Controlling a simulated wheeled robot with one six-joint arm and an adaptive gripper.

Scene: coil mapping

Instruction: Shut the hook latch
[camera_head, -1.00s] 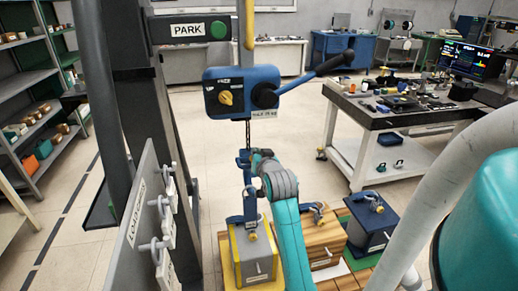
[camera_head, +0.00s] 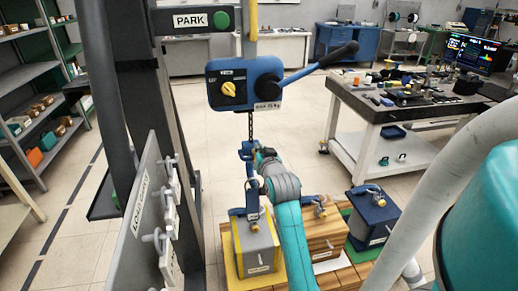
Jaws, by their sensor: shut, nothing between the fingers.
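The blue hook (camera_head: 252,200) hangs on a dark chain below the blue hoist body (camera_head: 245,84). The latch is too small to tell open from shut. My gripper (camera_head: 257,158) is at the upper part of the hook, on its right side. It is shut with nothing held. The fingertips are partly hidden by the wrist, and I cannot tell whether they touch the hook.
A wooden block (camera_head: 324,232) and a dark blue block (camera_head: 374,216), both with shackles, stand to the right. A grey board (camera_head: 143,217) with shackles stands at left, near a dark post. A workbench (camera_head: 378,112) is at back right. Open floor lies behind.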

